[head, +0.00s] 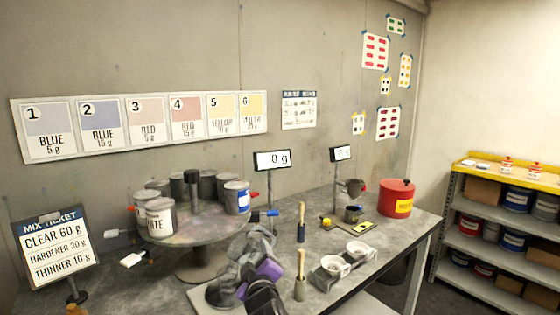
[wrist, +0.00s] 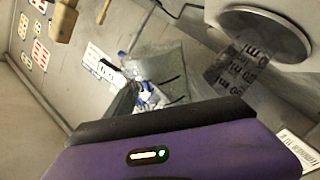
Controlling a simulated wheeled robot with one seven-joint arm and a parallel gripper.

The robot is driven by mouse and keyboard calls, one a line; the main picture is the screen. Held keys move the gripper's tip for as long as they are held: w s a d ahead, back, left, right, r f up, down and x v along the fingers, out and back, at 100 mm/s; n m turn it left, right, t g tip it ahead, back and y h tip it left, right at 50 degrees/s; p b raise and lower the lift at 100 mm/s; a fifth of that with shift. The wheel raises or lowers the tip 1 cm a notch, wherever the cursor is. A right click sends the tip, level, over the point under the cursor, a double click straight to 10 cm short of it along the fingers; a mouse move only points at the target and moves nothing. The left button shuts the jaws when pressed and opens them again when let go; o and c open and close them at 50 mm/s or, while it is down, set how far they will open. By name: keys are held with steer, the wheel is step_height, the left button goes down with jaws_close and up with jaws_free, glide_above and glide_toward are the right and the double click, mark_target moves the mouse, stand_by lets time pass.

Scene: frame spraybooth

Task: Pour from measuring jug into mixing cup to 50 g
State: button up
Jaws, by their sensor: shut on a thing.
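My gripper shows in the head view (head: 262,270) as a dark and purple shape low in the middle, in front of the turntable. In the wrist view it is shut on a grey translucent vessel (wrist: 172,72) with dark marks, which looks like the measuring jug. Clear and blue shapes show beside that vessel; I cannot tell what they are. In the head view the jug is hidden by my arm. A small dark cup (head: 352,213) stands on the bench near a yellow patch; I cannot tell whether it is the mixing cup. A scale display (head: 272,160) reads 0 g.
A turntable (head: 190,235) with several paint cans stands to the left. A grey holder with two white cups (head: 332,270) and two upright brushes (head: 301,225) stand to the right. A red pot (head: 396,198) is at the far right. A ticket board (head: 55,248) stands lower left.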

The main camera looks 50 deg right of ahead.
steer(key=shift+r+n+p, duration=0.25)
steer(key=shift+n+p, duration=0.05)
steer(key=shift+p, duration=0.35)
steer(key=shift+n+p, duration=0.45)
steer(key=shift+n, duration=0.05)
steer(key=shift+r+p, duration=0.1)
steer(key=shift+p, duration=0.2)
stand_by(0.5)
steer(key=shift+r+n+g+p, duration=0.15)
steer(key=shift+n+g+p, duration=0.15)
steer(key=shift+n+p, duration=0.2)
steer(key=shift+n, duration=0.3)
steer(key=shift+r+n+p, duration=0.2)
steer(key=shift+n+p, duration=0.6)
steer(key=shift+p, duration=0.45)
stand_by(4.0)
